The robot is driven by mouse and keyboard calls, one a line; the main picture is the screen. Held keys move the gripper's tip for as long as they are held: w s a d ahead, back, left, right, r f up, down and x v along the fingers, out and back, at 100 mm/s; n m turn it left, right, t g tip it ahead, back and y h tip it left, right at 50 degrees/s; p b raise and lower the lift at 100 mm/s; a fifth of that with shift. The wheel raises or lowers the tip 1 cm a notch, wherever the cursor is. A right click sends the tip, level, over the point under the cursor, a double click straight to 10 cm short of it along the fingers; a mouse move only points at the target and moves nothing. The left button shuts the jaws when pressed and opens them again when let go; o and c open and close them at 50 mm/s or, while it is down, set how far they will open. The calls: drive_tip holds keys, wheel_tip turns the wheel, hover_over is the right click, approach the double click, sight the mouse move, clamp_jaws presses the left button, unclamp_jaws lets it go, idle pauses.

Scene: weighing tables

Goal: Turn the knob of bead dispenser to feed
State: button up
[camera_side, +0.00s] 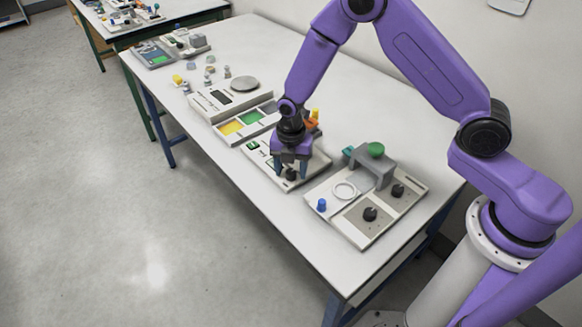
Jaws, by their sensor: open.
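My gripper (291,172) points straight down over a light grey panel (261,167) near the middle of the table. Its fingers are open, and a black knob (291,175) shows low between and in front of them. I cannot tell whether the fingers touch the knob. The panel has a small green display and dark print at its left end; the print is too small to read, so I cannot confirm that this is the bead dispenser. My gripper hides the middle of the panel. Small orange and yellow parts (313,122) stand behind the gripper.
To the right, another panel (336,222) carries two black knobs, a blue knob (321,205), a white ring and a grey bridge with a green button (376,149). To the left lie coloured trays (251,118) and a scale (244,83). The table's back right is clear.

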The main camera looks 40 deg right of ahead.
clamp_jaws()
drive_tip(key=c, duration=1.1)
unclamp_jaws()
drive_tip(key=shift+o, duration=0.2)
drive_tip(key=shift+m, duration=0.5)
drive_tip(key=m, duration=0.3)
drive_tip(key=shift+m, duration=0.4)
drive_tip(key=m, duration=0.4)
drive_tip(key=shift+m, duration=0.3)
drive_tip(key=m, duration=0.4)
drive_tip(key=shift+s, duration=0.1)
drive_tip(key=m, duration=0.4)
drive_tip(key=shift+m, duration=0.5)
